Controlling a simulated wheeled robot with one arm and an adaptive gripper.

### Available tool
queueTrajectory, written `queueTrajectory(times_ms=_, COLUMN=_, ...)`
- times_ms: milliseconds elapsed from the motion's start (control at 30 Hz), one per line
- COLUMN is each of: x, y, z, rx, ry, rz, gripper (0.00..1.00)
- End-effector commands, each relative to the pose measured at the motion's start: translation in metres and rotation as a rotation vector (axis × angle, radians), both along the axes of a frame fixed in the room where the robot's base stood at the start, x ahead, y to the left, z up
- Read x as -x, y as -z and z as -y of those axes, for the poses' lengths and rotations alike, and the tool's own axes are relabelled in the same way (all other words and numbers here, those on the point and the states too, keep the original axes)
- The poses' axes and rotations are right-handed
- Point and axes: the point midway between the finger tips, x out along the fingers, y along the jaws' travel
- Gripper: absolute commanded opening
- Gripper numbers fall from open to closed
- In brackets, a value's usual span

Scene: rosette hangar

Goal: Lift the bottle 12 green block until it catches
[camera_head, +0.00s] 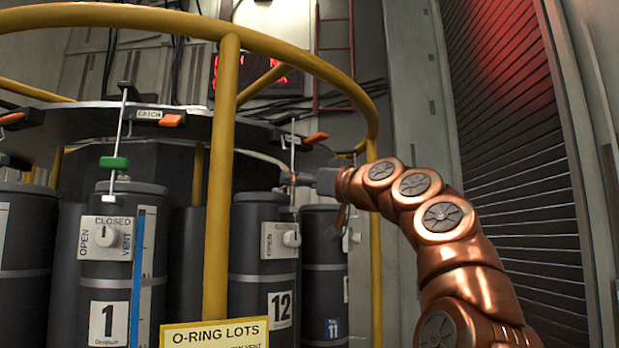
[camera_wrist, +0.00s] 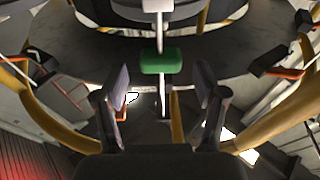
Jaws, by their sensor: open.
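Bottle 12 (camera_head: 263,240) is a dark cylinder with a white "12" label, behind the yellow rail in the head view. A thin upright rod (camera_head: 292,150) rises above it. In the wrist view, the green block (camera_wrist: 162,61) sits on its rod, centred between the fingers and slightly beyond their tips. My gripper (camera_head: 291,180) reaches in from the right at the rod, above the bottle's top. The wrist view shows my gripper (camera_wrist: 163,78) open, with gaps on both sides of the block. In the head view I cannot make out this block near the gripper.
Bottle 1 (camera_head: 105,270) stands left, with its own green block (camera_head: 114,162) on a rod. Yellow rails (camera_head: 221,180) cross in front. Orange-tipped latch handles (camera_head: 171,120) line the round plate's edge. A shutter wall (camera_head: 520,130) stands right.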

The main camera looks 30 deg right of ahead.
Motion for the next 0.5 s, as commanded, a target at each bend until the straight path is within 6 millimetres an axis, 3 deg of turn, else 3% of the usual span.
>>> queueTrajectory(times_ms=267, x=-0.017, y=-0.006, z=-0.004, rx=0.000, ry=-0.001, rz=0.000, gripper=0.71)
queueTrajectory(times_ms=500, x=-0.018, y=-0.005, z=-0.004, rx=0.002, ry=-0.001, rz=0.003, gripper=0.71)
